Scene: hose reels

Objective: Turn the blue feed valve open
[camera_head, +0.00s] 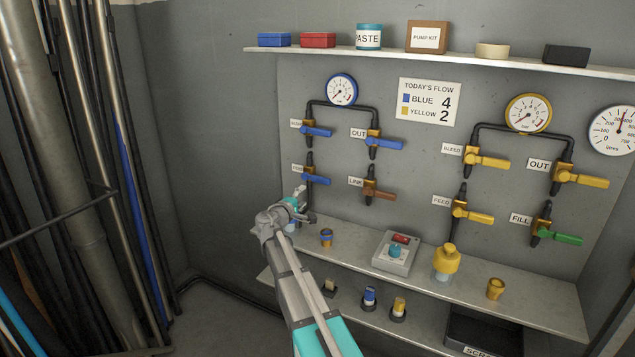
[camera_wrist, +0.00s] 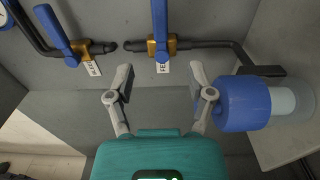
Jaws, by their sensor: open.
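The blue feed valve shows in the head view as a blue lever (camera_head: 317,180) on a brass body, lower left on the wall panel. Its lever points right, across the upright pipe. In the wrist view the feed valve's brass body (camera_wrist: 161,47) is just beyond my fingertips, its blue lever (camera_wrist: 160,18) running up out of frame. Its label, starting "FE", hangs below the body. My gripper (camera_wrist: 160,77) is open and empty, its fingers apart on either side of the label in the picture, not gripping the valve. In the head view my gripper (camera_head: 298,198) is just below the valve.
The blue bleed valve (camera_wrist: 84,47) is left of the feed valve in the wrist view. A blue-capped bottle (camera_wrist: 242,104) stands close to my right finger. A brown-levered link valve (camera_head: 380,194) is to the right. A shelf (camera_head: 345,246) runs below, holding a control box (camera_head: 397,254).

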